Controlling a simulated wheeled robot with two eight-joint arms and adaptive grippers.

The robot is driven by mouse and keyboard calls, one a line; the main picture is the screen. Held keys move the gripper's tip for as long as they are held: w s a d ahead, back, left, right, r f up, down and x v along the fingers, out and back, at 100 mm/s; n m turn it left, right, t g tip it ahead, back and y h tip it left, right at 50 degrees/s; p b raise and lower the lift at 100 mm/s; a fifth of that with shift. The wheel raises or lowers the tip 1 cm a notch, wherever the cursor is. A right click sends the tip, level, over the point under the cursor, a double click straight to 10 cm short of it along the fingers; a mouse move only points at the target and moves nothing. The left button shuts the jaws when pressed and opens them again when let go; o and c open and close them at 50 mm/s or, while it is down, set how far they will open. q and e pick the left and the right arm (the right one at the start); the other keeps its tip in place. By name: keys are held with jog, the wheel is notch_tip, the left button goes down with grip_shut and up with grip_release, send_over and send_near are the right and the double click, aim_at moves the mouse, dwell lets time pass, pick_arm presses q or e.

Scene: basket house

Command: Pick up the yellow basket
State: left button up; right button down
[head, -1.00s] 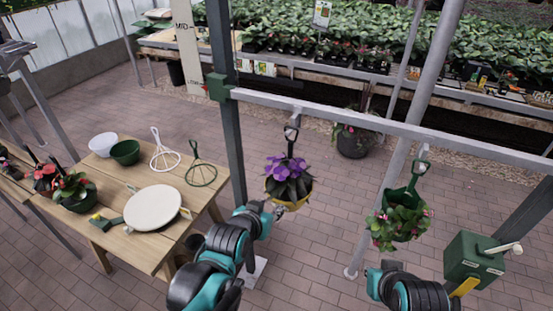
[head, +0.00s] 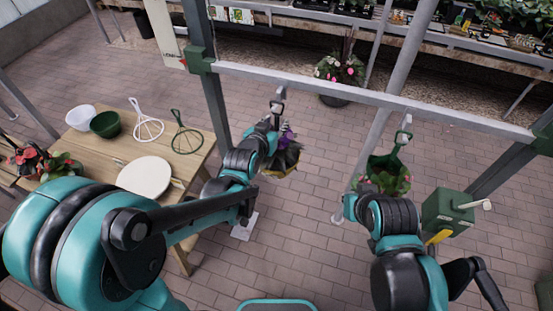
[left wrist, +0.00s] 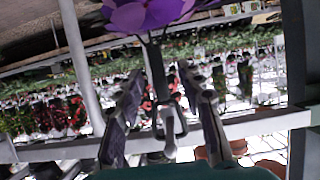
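The yellow basket (head: 283,172) with purple flowers hangs by its handle from the grey rail in the head view, partly hidden by my left arm. My left gripper (head: 272,122) is up at the handle, just below the rail. In the left wrist view the gripper (left wrist: 160,82) is open, with one finger on each side of the dark handle (left wrist: 158,92). Purple petals (left wrist: 150,14) show at the top of that view. My right arm reaches up near the green basket; its fingers cannot be made out.
The green hanging basket (head: 381,163) is to the right on the same rail (head: 330,84). A green box (head: 446,214) with a lever stands at the right post. A wooden table (head: 190,160) with bowls and a white disc (head: 145,176) is at left.

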pick_arm(q)
jog(key=shift+x, duration=1.05)
jog(key=shift+s, duration=0.1)
grip_shut()
jog(key=shift+r, duration=0.2)
